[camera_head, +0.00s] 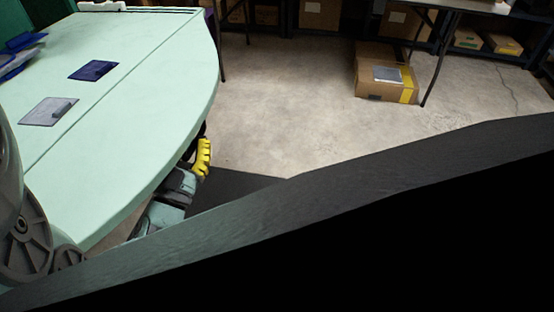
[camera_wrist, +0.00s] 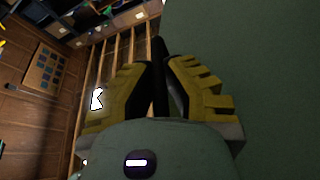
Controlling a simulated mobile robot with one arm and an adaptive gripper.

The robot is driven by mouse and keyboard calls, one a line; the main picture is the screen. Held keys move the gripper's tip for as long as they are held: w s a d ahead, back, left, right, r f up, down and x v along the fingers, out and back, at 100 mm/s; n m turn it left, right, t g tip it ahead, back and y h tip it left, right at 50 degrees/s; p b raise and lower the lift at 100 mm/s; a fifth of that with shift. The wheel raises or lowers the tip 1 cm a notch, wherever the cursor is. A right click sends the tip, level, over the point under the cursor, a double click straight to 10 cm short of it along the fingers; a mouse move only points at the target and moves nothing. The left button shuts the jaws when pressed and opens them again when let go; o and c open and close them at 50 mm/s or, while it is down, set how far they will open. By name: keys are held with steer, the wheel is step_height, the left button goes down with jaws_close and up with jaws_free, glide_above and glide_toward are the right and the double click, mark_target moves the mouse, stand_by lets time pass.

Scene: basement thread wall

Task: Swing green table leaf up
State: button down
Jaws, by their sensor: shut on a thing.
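The green table leaf (camera_head: 165,105) is the pale green, curved part of the table top, right of a long seam. In the head view it looks about level with the rest of the table top (camera_head: 70,45). My gripper (camera_head: 203,157) shows its yellow fingers just below the leaf's curved edge; the leaf hides part of my arm. In the wrist view my gripper's yellow fingers (camera_wrist: 160,85) are closed around a dark, narrow bar (camera_wrist: 158,48) beside a broad dull green surface (camera_wrist: 245,50). The exact contact is dark and hard to see.
A dark blue pad (camera_head: 93,70) and a grey pad (camera_head: 49,111) lie on the table near the seam. A cardboard box (camera_head: 375,85) stands on the concrete floor beside a table leg. Open floor (camera_head: 285,110) lies right of the leaf. A dark slanted shape fills the foreground.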

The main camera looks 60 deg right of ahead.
steer(key=shift+r, duration=0.2)
steer(key=r+n+p, duration=0.1)
steer(key=p, duration=0.1)
steer(key=shift+s+d+r+p, duration=0.1)
steer(key=shift+r+p, duration=0.1)
steer(key=shift+p, duration=0.15)
steer(key=shift+f, duration=0.1)
steer(key=c, duration=1)
jaws_free()
steer(key=shift+f, duration=0.1)
